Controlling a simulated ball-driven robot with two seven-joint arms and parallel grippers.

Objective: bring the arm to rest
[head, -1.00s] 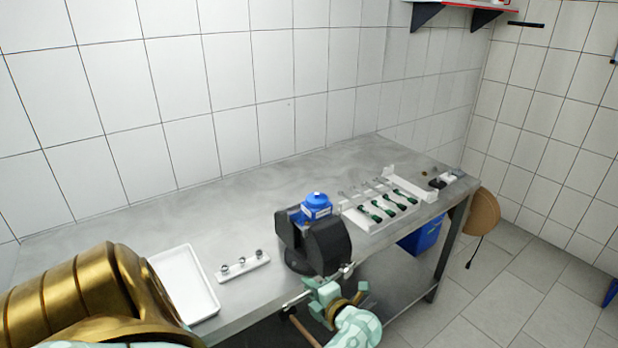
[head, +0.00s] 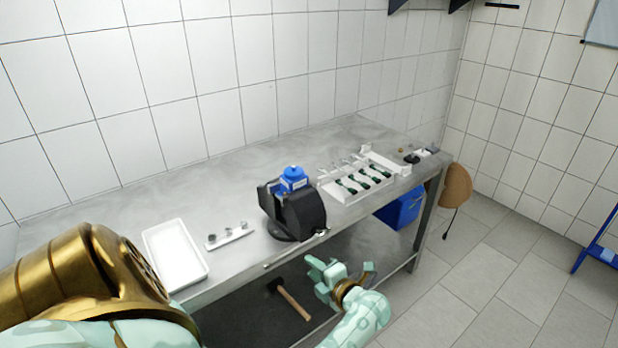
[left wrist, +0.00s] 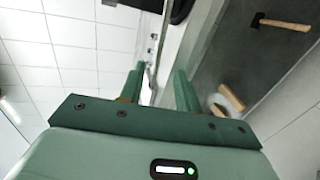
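My left gripper (head: 318,266), pale green with a gold ring at its wrist, hangs in front of the table's front edge, below and apart from the vise. In the left wrist view its two dark green fingers (left wrist: 158,88) stand apart with nothing between them. It is open and empty. My right gripper is in neither view. The black vise (head: 298,212) stands at the table's front edge with a blue part (head: 293,176) in its top.
The steel table (head: 110,210) carries a white tray (head: 150,248), a small white holder (head: 229,236) and a rack of green-handled tools (head: 350,192).

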